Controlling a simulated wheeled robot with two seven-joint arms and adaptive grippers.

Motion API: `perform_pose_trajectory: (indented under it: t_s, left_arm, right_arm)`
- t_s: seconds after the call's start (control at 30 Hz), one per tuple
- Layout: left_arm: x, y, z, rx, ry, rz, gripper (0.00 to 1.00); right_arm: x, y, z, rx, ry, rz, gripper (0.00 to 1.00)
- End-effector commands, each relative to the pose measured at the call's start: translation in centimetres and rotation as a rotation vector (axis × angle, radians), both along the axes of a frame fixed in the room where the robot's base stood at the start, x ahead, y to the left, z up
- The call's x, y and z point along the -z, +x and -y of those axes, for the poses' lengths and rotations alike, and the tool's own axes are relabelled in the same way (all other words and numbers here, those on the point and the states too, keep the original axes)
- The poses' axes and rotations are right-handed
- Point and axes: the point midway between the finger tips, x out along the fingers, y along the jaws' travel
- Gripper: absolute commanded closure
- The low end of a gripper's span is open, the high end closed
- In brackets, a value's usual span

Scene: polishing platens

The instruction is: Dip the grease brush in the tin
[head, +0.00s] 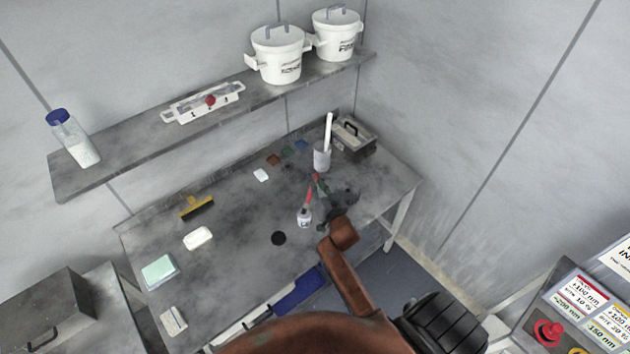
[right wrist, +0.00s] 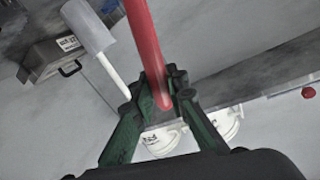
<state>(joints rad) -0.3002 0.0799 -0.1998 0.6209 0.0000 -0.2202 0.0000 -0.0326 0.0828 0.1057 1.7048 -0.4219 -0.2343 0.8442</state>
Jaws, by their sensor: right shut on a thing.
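The grease brush (head: 309,193) has a red handle and slants down over the bench. My right gripper (head: 319,186) is shut on the upper part of its handle. The right wrist view shows the red handle (right wrist: 148,45) between the green fingers (right wrist: 161,88). The small white tin (head: 304,218) stands on the bench, directly under the brush's lower end. The bristles are hidden, and I cannot tell whether they are inside the tin or just over its mouth. My left gripper is not in view.
A black disc (head: 278,238) lies left of the tin. A grey cylinder with a white rod (head: 322,159) and a grey box (head: 353,138) stand behind the gripper. A yellow-handled scraper (head: 197,207) and white block (head: 198,239) lie left. A shelf (head: 130,150) runs above the bench.

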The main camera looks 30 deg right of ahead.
Motion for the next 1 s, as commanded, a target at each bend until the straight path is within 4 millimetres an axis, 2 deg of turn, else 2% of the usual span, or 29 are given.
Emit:
perform_pose_trajectory:
  t_s: [1.0]
  left_arm:
    - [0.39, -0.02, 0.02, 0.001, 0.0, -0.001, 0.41]
  right_arm:
    - [0.71, -0.02, -0.01, 0.0, 0.0, -0.002, 1.0]
